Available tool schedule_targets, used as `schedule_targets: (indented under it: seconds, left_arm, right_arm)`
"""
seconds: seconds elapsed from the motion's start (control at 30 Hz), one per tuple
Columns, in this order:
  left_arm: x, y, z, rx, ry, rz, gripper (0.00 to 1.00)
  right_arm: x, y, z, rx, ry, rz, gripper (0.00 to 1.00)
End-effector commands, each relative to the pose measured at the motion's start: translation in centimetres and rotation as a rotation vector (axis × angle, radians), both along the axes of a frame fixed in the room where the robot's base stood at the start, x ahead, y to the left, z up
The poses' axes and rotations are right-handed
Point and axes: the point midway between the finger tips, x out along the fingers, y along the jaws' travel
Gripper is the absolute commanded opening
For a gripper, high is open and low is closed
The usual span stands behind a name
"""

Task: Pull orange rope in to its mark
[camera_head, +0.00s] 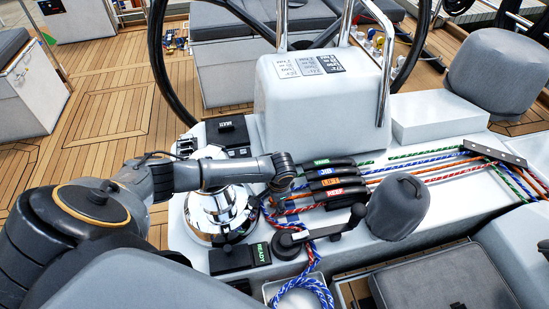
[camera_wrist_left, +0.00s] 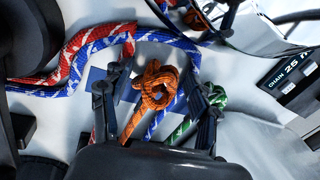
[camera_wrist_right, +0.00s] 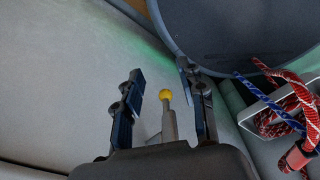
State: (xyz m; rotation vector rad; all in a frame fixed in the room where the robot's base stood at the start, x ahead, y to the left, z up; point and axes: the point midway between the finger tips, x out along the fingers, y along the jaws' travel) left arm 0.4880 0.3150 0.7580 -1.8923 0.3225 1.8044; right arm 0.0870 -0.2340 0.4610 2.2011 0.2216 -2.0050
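The orange rope (camera_head: 440,175) runs from the organiser at the right to the row of rope clutches. Its knotted end (camera_wrist_left: 157,84) shows in the left wrist view, with an orange tail below it. My left gripper (camera_head: 284,186) is at the near end of the clutches. Its fingers stand apart on either side of the knot; I cannot tell whether they touch it. The orange clutch (camera_head: 332,182) sits between the blue JIB and red REEF ones. No mark on the orange rope is readable.
A chrome winch (camera_head: 215,205) stands under my left forearm. A winch handle (camera_head: 318,236), a READY display (camera_head: 240,258) and a grey-covered winch (camera_head: 397,207) are close by. Blue and red ropes (camera_wrist_left: 100,55) cross near the left gripper. A rope bin (camera_head: 290,291) lies in front.

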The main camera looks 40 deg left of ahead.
Motion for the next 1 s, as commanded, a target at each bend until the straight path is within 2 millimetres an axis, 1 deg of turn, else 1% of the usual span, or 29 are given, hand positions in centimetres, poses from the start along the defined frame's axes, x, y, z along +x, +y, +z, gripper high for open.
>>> schedule_targets:
  seconds: [0.1,0.17,0.27,0.37,0.5,0.6,0.7,0.83,1.0]
  left_arm:
    - [0.1,-0.1,0.2,-0.001,-0.003,-0.001,0.61]
    - [0.1,-0.2,0.5,-0.002,-0.003,-0.001,0.61]
    - [0.0,-0.3,1.6,-0.002,-0.004,-0.001,0.61]
    - [-0.2,-0.6,3.4,-0.003,-0.006,-0.001,0.61]
    - [-0.5,-1.1,6.5,-0.003,-0.006,-0.001,0.61]
    - [-0.7,-1.4,8.5,-0.002,-0.005,-0.001,0.61]
    - [-0.9,-1.7,10.0,-0.003,-0.003,-0.001,0.61]
    - [-1.1,-1.8,11.3,-0.001,-0.001,0.002,0.61]
    - [-1.1,-1.9,11.8,-0.001,-0.001,0.002,0.61]
  right_arm:
    - [-0.1,-0.6,0.0,-0.007,0.002,0.001,0.4]
    - [-0.1,-0.5,0.0,-0.007,0.002,0.001,0.4]
    - [-0.1,-0.4,0.0,-0.004,0.001,0.001,0.4]
    - [-0.1,-0.3,0.0,-0.003,0.001,0.001,0.4]
    - [-0.1,-0.2,0.0,-0.002,0.002,0.0,0.4]
    - [-0.1,-0.2,0.0,-0.002,0.002,0.0,0.4]
    - [-0.1,-0.2,0.0,-0.002,0.002,0.0,0.4]
    - [-0.1,-0.1,0.0,-0.001,0.001,0.0,0.4]
    - [-0.1,-0.1,0.0,-0.001,0.001,0.0,0.4]
